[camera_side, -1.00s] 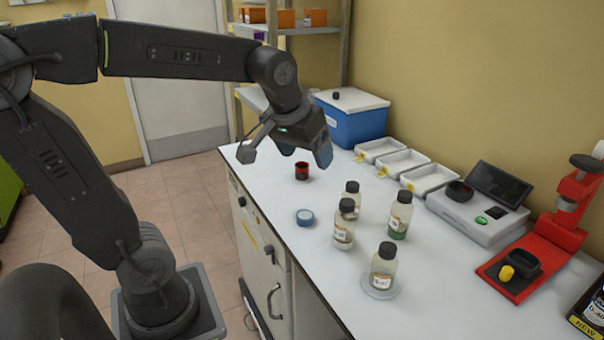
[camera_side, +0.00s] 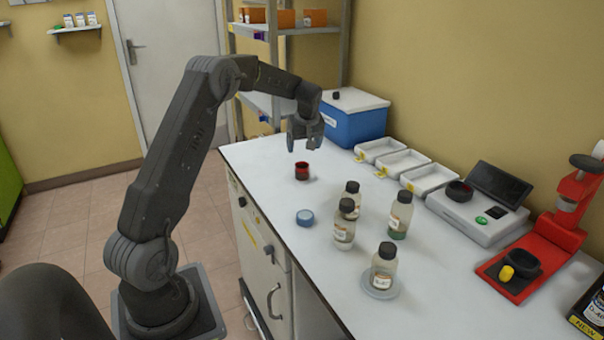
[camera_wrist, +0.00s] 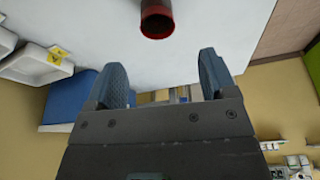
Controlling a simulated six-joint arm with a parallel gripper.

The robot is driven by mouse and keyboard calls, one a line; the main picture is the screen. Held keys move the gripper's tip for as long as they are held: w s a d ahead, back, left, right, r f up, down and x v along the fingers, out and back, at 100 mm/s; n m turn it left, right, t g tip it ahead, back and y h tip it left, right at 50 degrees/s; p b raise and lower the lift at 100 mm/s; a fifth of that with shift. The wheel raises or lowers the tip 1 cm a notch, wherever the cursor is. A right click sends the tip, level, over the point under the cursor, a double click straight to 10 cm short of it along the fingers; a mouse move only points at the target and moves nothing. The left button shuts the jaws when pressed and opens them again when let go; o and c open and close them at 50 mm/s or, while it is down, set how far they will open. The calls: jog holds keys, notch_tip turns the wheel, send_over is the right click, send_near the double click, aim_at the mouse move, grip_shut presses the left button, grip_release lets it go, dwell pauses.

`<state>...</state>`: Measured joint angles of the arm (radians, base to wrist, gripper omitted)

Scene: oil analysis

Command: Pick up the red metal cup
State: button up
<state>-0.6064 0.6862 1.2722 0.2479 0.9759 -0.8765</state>
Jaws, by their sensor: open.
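The red metal cup (camera_side: 302,171) stands upright on the white bench top near its far left end, dark with a red band. In the wrist view the cup (camera_wrist: 157,24) shows at the top edge, partly cut off, with its red rim towards me. My gripper (camera_side: 305,145) hangs fingers-down just above and behind the cup in the side view. Its two blue-grey fingers (camera_wrist: 163,80) are spread apart with nothing between them. The cup lies beyond the fingertips in the wrist view, apart from them.
A blue cooler box (camera_side: 352,122) stands close to the right of my gripper. White trays (camera_side: 404,162) line the wall. A blue lid (camera_side: 305,217) and several capped bottles (camera_side: 384,267) stand nearer the camera. A red press (camera_side: 545,245) is at the right. Bench around the cup is clear.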

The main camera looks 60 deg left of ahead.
aim_at(302, 169)
jog(key=x, duration=1.1)
jog(key=shift+w+a+f, duration=0.1)
jog(key=shift+w+f, duration=0.05)
jog(key=shift+f, duration=0.15)
jog(key=shift+c, duration=0.3)
jog(key=c, duration=0.9)
jog(key=shift+c, duration=0.2)
